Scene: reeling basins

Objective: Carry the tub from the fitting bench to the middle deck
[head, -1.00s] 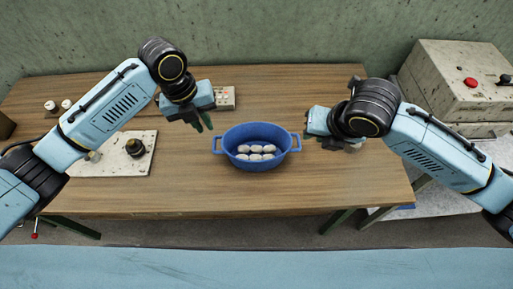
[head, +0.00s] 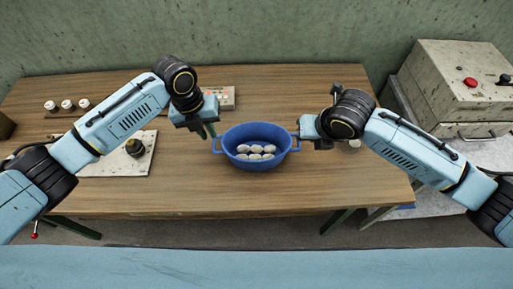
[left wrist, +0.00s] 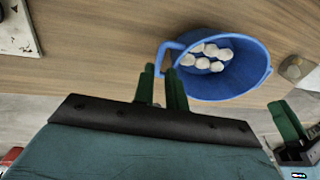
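The blue oval tub (head: 254,167) stands on the wooden bench (head: 200,200), with several whitish, cocoon-like lumps (head: 255,150) inside. The tub also shows in the left wrist view (left wrist: 230,87). My left gripper (head: 208,131) is just left of the tub's left handle, fingers pointing down.
A pale plate with a dark knob (head: 120,160) lies left on the bench. A small button box (head: 221,98) is behind the tub, white spools (head: 68,105) at back left. A speckled machine with a red button (head: 455,90) stands right. A blue-grey surface (head: 250,268) spans the front.

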